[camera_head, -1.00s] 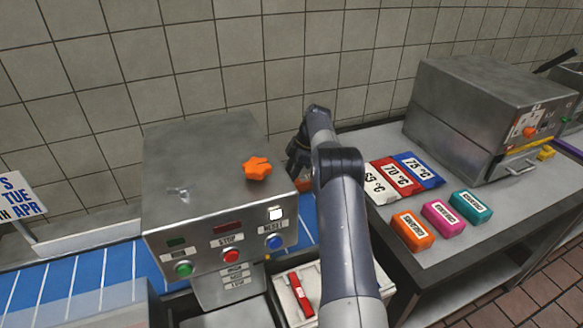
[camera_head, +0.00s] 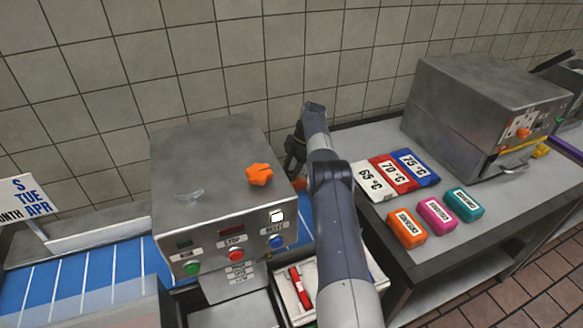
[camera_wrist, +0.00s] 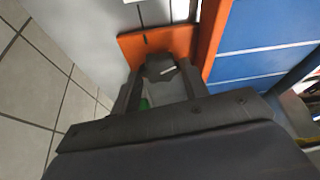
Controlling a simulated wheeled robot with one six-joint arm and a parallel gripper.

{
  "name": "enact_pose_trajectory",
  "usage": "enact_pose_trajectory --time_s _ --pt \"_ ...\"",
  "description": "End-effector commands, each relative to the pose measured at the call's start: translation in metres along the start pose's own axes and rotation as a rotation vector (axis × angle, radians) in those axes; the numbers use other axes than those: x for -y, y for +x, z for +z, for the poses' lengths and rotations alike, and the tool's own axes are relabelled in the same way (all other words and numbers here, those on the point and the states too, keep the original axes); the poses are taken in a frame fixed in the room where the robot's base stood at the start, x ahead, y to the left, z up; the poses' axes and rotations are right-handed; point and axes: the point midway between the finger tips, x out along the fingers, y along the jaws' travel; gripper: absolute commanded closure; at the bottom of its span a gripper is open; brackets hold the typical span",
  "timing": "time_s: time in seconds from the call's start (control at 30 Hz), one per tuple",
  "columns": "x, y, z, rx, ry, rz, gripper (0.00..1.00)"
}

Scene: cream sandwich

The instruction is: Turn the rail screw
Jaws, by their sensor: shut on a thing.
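The rail screw (camera_wrist: 162,69) shows in the wrist view as a dark lobed knob with a small white mark, in front of an orange rail plate (camera_wrist: 180,40). My gripper (camera_wrist: 161,78) is shut on this knob, with one finger on each side. In the head view my gripper (camera_head: 294,149) is beside the right side of the steel machine (camera_head: 205,150), mostly hidden by my own arm. The screw cannot be made out in that view.
An orange star knob (camera_head: 260,174) sits on the machine's top, above its buttons. A blue belt (camera_head: 95,270) passes under the machine. At right, a table (camera_head: 445,245) bears temperature cards (camera_head: 392,172), coloured blocks (camera_head: 434,214) and a steel box (camera_head: 480,105). A tiled wall stands close behind.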

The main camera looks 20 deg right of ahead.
Motion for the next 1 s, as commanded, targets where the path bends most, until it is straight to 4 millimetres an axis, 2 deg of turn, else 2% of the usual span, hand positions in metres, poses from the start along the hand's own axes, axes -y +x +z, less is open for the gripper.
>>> enact_pose_trajectory --time_s 0.23,0.27,0.5,1.0 --pt "-0.0001 0.0003 0.0002 0.001 0.0 0.0 0.8" --pt "-0.0001 0.0003 0.0002 0.001 0.0 0.0 0.57" --pt "0.0 0.0003 0.0001 0.0 0.001 0.0 0.37" --pt "0.0006 0.0019 0.001 0.0 0.04 0.017 0.36"
